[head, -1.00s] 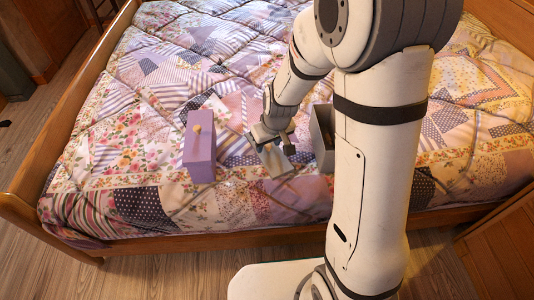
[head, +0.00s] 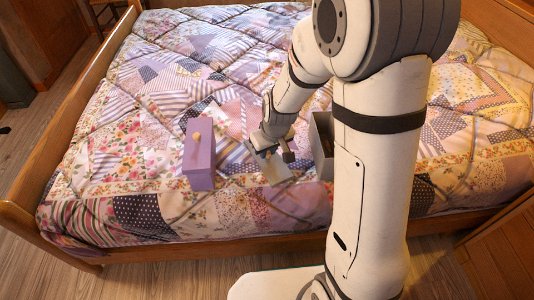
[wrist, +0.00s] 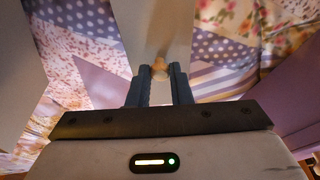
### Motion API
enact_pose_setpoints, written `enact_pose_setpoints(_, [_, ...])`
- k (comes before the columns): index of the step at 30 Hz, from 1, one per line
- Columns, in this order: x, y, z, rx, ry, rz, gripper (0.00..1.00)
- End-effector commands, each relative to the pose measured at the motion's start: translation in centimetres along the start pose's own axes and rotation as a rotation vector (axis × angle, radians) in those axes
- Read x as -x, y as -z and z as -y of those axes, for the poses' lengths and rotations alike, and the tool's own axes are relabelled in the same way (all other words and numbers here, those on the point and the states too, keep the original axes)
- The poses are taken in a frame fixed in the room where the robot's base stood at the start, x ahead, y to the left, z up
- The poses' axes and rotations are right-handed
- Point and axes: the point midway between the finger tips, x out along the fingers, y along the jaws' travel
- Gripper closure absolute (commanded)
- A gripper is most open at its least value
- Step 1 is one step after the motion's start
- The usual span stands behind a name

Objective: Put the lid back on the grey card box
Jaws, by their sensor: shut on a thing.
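My gripper (head: 272,152) is shut on the wooden knob (wrist: 160,66) of a flat grey lid (head: 275,174). The lid also shows beyond the fingers in the wrist view (wrist: 155,28). The lid is left of the open grey card box (head: 324,158), apart from it. The box stands on the bed, its right part hidden behind my arm, so I cannot see all of its rim or inside. A grey surface at the left edge of the wrist view (wrist: 14,75) looks like this box.
A closed purple box (head: 199,165) with a wooden knob stands on the patchwork quilt (head: 120,120), left of my gripper. It shows at the right of the wrist view (wrist: 300,105). The bed's wooden side rail (head: 190,245) runs along the front. The quilt behind is clear.

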Motion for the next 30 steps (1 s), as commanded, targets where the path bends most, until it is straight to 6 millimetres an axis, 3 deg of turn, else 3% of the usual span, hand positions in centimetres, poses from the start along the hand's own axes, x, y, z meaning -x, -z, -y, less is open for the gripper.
enact_pose_setpoints(12, [7.3,2.1,0.0,0.001,-0.001,-0.003,1.0])
enact_pose_setpoints(17, [9.4,2.6,-0.2,-0.006,-0.003,-0.001,1.0])
enact_pose_setpoints(23, [12.1,2.5,-3.4,-0.081,-0.022,0.001,1.0])
enact_pose_setpoints(30, [15.6,0.8,-9.6,-0.242,-0.064,0.002,1.0])
